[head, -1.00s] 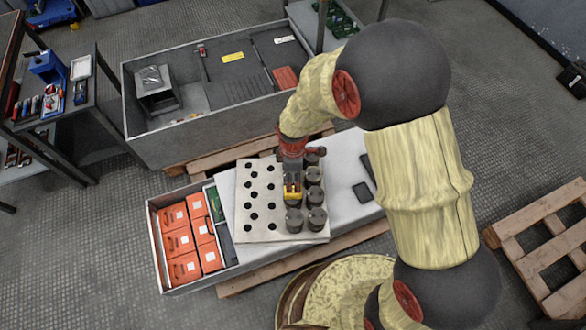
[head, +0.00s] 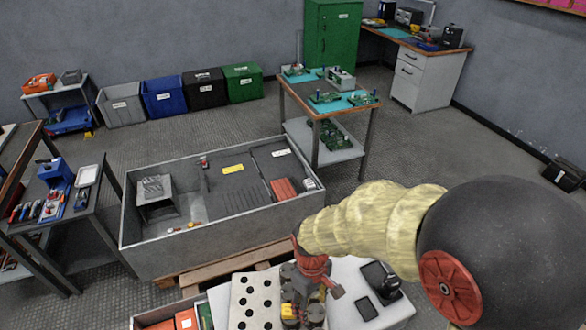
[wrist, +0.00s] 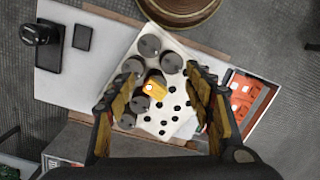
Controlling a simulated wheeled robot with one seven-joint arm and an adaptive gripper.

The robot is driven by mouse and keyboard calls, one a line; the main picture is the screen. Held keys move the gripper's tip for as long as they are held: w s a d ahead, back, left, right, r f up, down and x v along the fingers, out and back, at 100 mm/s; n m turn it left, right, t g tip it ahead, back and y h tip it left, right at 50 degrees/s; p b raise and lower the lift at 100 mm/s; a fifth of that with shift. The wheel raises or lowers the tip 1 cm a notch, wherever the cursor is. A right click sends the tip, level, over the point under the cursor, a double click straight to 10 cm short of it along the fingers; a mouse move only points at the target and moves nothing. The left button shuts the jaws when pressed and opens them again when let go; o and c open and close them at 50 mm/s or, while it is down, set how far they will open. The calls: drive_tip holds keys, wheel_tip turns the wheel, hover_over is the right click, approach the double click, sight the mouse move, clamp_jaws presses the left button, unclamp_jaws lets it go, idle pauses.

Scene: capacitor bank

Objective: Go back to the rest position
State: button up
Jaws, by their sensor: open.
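My gripper (wrist: 162,82) is open in the wrist view, with its two yellow-and-black fingers spread on either side. It looks down over a pale plate with black holes (wrist: 180,108). Several dark round capacitors (wrist: 149,46) stand in the plate. A small orange piece (wrist: 156,91) shows between the fingers among the capacitors; I cannot tell what it rests on. In the head view my gripper (head: 300,308) is at the bottom, over the capacitors (head: 314,314) beside the plate's bare holes (head: 254,300). Its fingertips are partly hidden there.
A grey bin (head: 215,225) stands behind the plate. A black device (head: 381,276) and a flat dark pad (head: 366,308) lie on the white surface to the right. Orange boxes (wrist: 244,88) sit in a tray. A table with green boards (head: 325,108) stands farther back.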

drive_tip(key=s+d+r+m+t, duration=0.2)
drive_tip(key=d+r+m, duration=0.1)
drive_tip(key=r, duration=0.6)
drive_tip(key=s+d+r+m+t, duration=0.2)
drive_tip(key=d+r, duration=0.4)
drive_tip(key=r, duration=0.3)
drive_tip(key=s+d+r+m+t+p, duration=0.1)
drive_tip(key=s+d+r+m+t, duration=0.1)
drive_tip(key=d+r, duration=0.3)
wheel_tip(320, 180, up, 4)
drive_tip(key=shift+s+r+m+t+y, duration=0.1)
drive_tip(key=shift+s+m+t+y, duration=0.3)
drive_tip(key=shift+m, duration=0.5)
idle(4.6)
